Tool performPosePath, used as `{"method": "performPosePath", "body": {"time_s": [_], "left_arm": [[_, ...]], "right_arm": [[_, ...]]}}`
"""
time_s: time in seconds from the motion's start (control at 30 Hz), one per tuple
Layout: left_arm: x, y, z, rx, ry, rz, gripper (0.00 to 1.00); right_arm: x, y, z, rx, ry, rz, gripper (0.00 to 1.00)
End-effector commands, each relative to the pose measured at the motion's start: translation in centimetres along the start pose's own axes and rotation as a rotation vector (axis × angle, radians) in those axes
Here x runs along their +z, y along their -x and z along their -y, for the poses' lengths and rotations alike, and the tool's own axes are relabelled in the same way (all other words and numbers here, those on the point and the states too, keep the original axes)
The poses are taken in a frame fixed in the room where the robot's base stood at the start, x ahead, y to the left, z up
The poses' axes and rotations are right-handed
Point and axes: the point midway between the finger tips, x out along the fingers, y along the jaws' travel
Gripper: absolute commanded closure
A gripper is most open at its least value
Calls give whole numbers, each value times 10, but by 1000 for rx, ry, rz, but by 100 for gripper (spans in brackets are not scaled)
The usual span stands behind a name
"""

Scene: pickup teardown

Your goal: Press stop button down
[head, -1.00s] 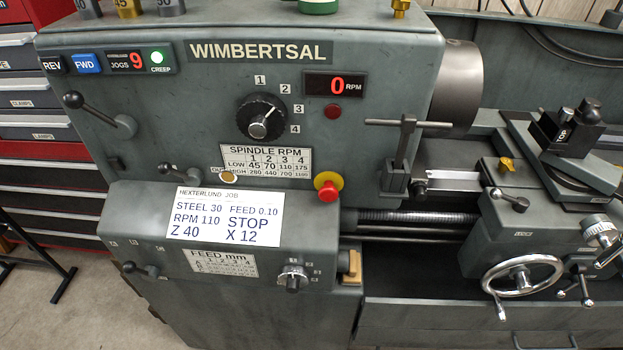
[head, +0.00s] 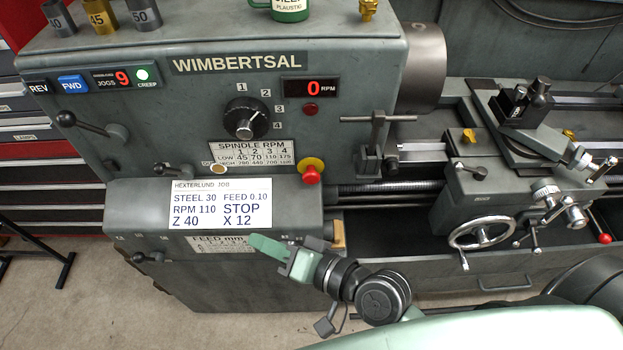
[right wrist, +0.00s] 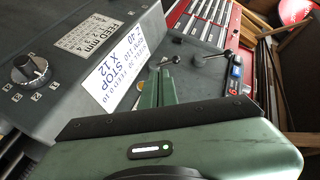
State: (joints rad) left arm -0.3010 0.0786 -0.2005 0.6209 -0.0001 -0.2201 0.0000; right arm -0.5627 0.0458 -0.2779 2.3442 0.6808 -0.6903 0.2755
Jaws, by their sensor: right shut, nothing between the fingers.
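The stop button is a red mushroom button (head: 311,174) on a yellow collar. My left gripper is not in view.
The job card (head: 222,204) is on the lower housing. A T-handled chuck key (head: 374,140) stands right of the button. The carriage handwheel (head: 482,232) is farther right. Levers (head: 90,125) stick out at left. A feed knob (right wrist: 30,68) shows in the right wrist view.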

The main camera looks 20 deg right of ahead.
Motion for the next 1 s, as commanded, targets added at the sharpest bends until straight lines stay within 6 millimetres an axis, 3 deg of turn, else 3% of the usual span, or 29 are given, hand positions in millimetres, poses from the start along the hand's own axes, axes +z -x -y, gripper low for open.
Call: {"method": "performPosePath", "body": {"time_s": [0.03,0.1,0.2,0.3,0.43,0.57,0.7,0.83,1.0], "left_arm": [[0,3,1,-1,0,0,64],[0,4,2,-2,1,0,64],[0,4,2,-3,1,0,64],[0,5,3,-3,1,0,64],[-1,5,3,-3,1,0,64],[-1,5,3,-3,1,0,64],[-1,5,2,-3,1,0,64],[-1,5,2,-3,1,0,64],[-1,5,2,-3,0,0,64]], "right_arm": [[-17,1,32,-106,-124,-77,100],[-42,6,63,-241,-319,-184,100],[-79,18,84,-399,-612,-330,100],[-110,31,80,-514,-923,-471,100],[-130,43,44,-592,-1334,-657,100],[-122,47,-6,-585,-1710,-836,100],[-92,45,-49,-514,-2009,-993,100],[-67,44,-71,-447,-2163,-1087,100],[-54,44,-80,-409,-2230,-1130,100]]}}
